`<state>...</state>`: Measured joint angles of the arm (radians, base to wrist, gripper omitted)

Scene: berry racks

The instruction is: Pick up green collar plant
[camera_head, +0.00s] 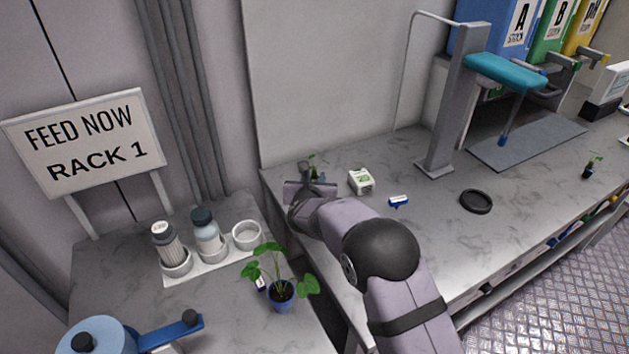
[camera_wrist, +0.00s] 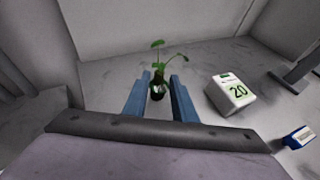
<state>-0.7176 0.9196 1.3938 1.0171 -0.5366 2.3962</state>
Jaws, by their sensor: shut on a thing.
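A small plant (camera_wrist: 158,88) with green leaves and a dark pot stands between the two blue fingers of my gripper (camera_wrist: 161,82) in the wrist view. My gripper is shut on it. The pot is mostly hidden there by the gripper. The collar's colour is too small to tell. Whether the pot touches the counter is unclear.
A white box marked 20 (camera_head: 361,181) stands right of my gripper. Beyond are a blue-and-white piece (camera_head: 398,201), a black ring (camera_head: 475,201), a grey post stand (camera_head: 453,110) and another small plant (camera_head: 592,167). A blue-potted plant (camera_head: 281,293) and bottles (camera_head: 207,236) stand left.

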